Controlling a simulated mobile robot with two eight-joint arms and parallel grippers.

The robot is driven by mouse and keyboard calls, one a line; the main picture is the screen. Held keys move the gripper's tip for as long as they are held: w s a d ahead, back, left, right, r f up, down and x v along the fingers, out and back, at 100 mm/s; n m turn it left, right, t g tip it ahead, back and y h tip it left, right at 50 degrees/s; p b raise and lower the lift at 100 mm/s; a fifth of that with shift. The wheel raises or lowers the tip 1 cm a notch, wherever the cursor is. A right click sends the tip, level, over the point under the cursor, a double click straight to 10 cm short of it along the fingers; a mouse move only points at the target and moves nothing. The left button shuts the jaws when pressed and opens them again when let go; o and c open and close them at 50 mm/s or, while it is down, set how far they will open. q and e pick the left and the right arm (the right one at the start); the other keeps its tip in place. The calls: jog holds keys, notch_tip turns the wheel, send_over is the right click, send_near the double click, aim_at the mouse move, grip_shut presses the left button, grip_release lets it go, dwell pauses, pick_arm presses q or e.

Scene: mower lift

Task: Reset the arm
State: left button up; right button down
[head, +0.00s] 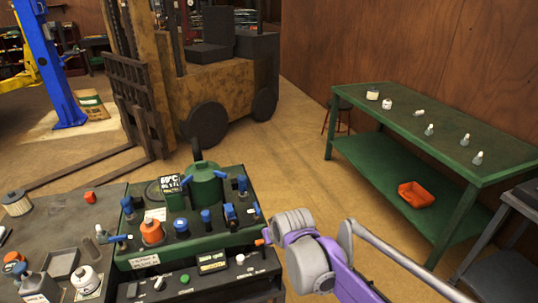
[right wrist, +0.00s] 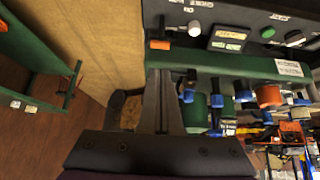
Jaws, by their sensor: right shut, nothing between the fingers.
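My right arm (head: 318,262), purple and grey, comes in from the lower right in the head view and bends beside the right end of the green machine. Its gripper is not clear in that view. In the right wrist view my right gripper (right wrist: 160,75) is shut and empty, its dark fingers together. The fingertips point toward the green machine's edge, below an orange-tipped lever (right wrist: 160,45) on the black control panel. I cannot tell whether they touch anything. The lever also shows in the head view (head: 266,236). My left arm and gripper are out of view.
The green machine (head: 232,240) carries blue-capped fittings and an orange knob. A grey bench (head: 70,225) with bottles stands left. A green table (head: 405,125) stands right, with an orange bin (head: 416,194) on its lower shelf. A forklift (head: 215,85) stands behind. Open floor lies between.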

jog(key=s+d+f+m+p, duration=0.1)
jog(key=s+d, duration=0.4)
jog(key=s, duration=0.4)
jog(key=s+d+f+m+g+h+p, duration=0.1)
jog(key=s+d, duration=0.5)
jog(key=s, duration=0.3)
jog(key=s+d+f+m+h+p, duration=0.1)
jog(key=s+d, duration=0.4)
jog(key=s, duration=0.4)
jog(key=shift+s+d+f+m, duration=0.2)
jog(key=shift+d+m, duration=0.1)
jog(key=shift+d, duration=0.1)
